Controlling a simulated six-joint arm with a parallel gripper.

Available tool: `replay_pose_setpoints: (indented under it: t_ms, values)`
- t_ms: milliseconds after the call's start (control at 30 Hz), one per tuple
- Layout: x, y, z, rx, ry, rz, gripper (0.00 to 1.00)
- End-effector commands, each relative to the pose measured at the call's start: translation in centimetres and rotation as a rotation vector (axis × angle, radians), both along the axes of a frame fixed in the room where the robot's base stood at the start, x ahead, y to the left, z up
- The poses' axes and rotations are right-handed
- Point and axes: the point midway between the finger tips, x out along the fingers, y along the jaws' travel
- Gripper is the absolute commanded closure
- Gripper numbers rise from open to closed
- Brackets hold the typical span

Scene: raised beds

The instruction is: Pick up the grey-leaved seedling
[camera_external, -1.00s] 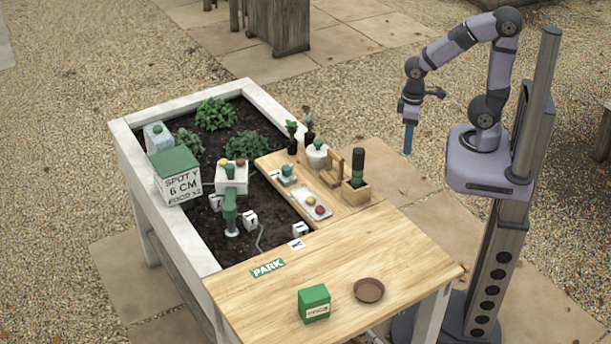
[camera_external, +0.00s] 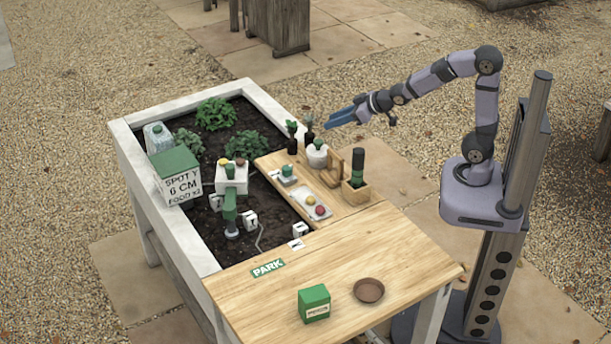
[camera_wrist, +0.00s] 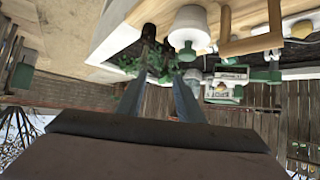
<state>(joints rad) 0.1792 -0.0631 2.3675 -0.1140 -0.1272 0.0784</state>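Two small seedlings in dark pots stand side by side at the back of the wooden shelf. The green-leaved one (camera_external: 291,127) is on the left. The grey-leaved seedling (camera_external: 309,122) is on the right, nearer my gripper (camera_external: 329,121). My gripper's blue fingers point left, roughly level, with their tips just right of the grey-leaved seedling. In the wrist view, which looks upside down, my gripper (camera_wrist: 158,84) has its two fingers apart with nothing held. The seedlings' leaves (camera_wrist: 150,66) show just beyond the fingertips; I cannot tell whether anything touches.
A white pot with a green top (camera_external: 317,153) stands close in front of the seedlings. A wooden holder with a dark green bottle (camera_external: 357,168) is further front. A tray with round items (camera_external: 312,204) lies on the shelf. The front tabletop is mostly clear.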

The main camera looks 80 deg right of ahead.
Motion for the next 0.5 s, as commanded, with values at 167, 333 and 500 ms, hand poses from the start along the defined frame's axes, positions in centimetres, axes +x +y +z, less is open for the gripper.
replay_pose_setpoints:
  t_ms: [167,333,500]
  values:
    - [4.4,-2.7,0.4,-0.037,-0.307,-0.014,0.66]
    - [6.3,-4.4,2.7,-0.070,-0.577,-0.010,0.66]
    - [6.3,-4.3,-1.7,-0.069,-0.593,-0.005,0.66]
